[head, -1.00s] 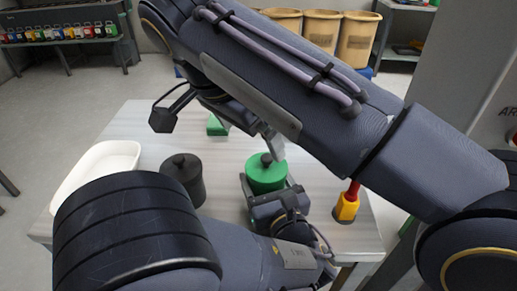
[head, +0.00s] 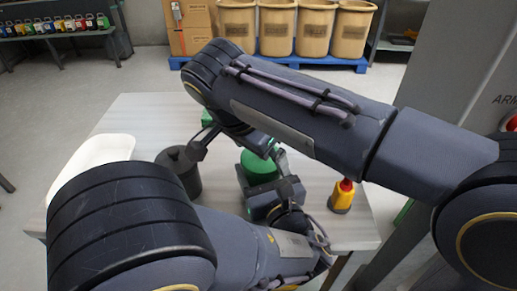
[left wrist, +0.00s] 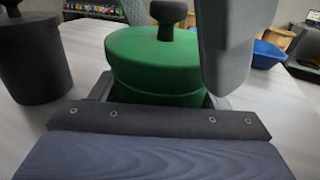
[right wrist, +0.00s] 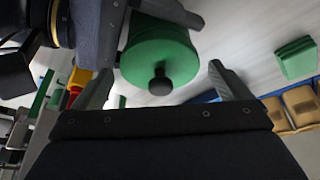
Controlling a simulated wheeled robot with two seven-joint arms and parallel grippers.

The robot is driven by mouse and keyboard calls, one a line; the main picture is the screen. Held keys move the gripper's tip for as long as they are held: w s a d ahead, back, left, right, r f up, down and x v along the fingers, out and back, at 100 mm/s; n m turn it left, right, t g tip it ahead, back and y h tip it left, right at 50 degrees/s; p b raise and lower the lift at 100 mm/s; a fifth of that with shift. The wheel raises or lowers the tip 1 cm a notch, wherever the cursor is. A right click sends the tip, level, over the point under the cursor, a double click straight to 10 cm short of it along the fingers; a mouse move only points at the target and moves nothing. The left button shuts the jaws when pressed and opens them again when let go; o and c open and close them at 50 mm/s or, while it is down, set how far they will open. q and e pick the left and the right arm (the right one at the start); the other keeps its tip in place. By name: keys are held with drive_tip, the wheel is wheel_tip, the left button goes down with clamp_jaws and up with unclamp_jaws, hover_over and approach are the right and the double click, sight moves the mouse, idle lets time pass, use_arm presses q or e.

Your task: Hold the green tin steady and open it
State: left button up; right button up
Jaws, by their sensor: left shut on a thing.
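The green tin (head: 258,170) stands upright on the table, and its round lid with a black knob is on it. The lid (left wrist: 165,45) and knob (left wrist: 168,12) show in the left wrist view. My left gripper (head: 262,188) is shut on the tin's body low down, a finger on either side. My right gripper (right wrist: 163,75) is above the tin. Its fingers are apart, with the lid and knob (right wrist: 160,82) seen between and beyond them; I cannot tell if they touch. In the head view my right arm hides the knob.
A dark lidded tin (head: 180,168) stands left of the green tin, and a white tray (head: 98,152) lies farther left. A yellow bottle with a red top (head: 342,195) stands to the right. A green block (right wrist: 295,58) lies behind. Tan bins (head: 295,28) stand beyond the table.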

drive_tip(key=c, duration=0.9)
drive_tip(key=shift+r, duration=0.2)
drive_tip(key=shift+r, duration=0.95)
drive_tip(key=shift+r, duration=2)
use_arm(q)
drive_tip(key=o, duration=1.4)
